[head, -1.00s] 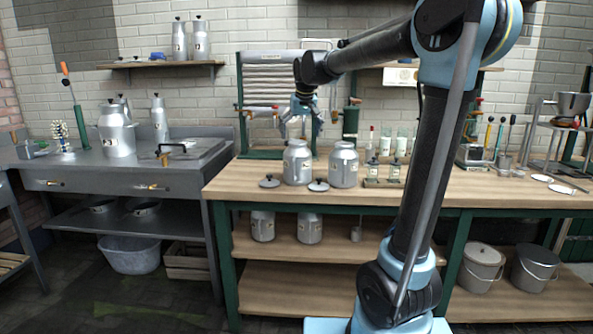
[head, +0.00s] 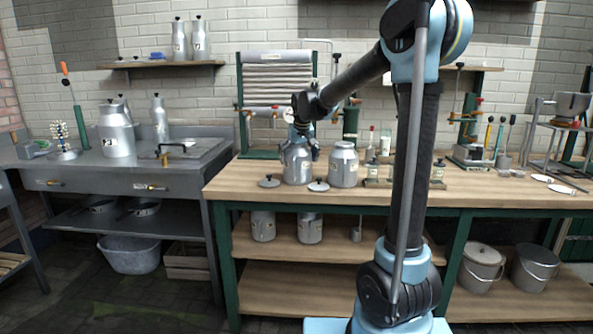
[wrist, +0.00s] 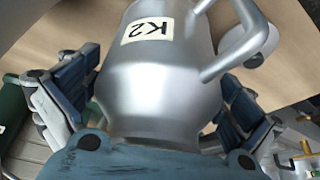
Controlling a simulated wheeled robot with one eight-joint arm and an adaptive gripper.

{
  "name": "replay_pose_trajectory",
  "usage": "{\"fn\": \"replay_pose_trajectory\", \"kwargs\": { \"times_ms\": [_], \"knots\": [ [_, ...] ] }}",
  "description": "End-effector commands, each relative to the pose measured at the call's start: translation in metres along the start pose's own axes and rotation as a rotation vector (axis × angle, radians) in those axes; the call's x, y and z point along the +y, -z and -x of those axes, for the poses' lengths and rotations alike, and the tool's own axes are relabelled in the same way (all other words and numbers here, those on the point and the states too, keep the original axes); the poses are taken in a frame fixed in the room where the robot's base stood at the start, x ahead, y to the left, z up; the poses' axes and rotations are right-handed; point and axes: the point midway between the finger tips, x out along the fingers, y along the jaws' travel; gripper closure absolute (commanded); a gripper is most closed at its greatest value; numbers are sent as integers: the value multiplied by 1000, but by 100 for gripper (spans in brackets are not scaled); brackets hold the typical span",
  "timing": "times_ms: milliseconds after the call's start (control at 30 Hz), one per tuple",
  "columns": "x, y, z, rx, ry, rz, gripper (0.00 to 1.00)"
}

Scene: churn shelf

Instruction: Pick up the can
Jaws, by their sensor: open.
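Two silver metal cans stand side by side on the wooden bench (head: 225,182) in the head view. The left can (head: 297,172) is under my gripper (head: 302,146), which covers its top part. The right can (head: 343,167) stands upright and clear of the gripper. In the wrist view one can (wrist: 160,85) fills the middle, with a white "K2" label and a side handle. My gripper (wrist: 162,75) is open, with one blue finger on each side of this can. I cannot tell whether either finger touches it.
Two dark-knobbed lids (head: 269,181) (head: 318,185) lie in front of the cans. Small bottles on a rack (head: 378,183) stand to the right. A press frame (head: 240,120) stands behind. More cans (head: 263,226) are on the shelf below.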

Motion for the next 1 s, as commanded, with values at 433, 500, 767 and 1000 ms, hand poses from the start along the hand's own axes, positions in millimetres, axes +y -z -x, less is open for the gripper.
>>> {"fn": "replay_pose_trajectory", "kwargs": {
  "times_ms": [433, 500, 767, 1000],
  "knots": [
    [0, 0, -4, 0, 0, 0, 32],
    [0, 0, -4, 0, 0, 0, 44],
    [0, 0, -4, 0, 0, 1, 44],
    [0, 8, 14, 0, 0, 1, 44]
  ]
}}
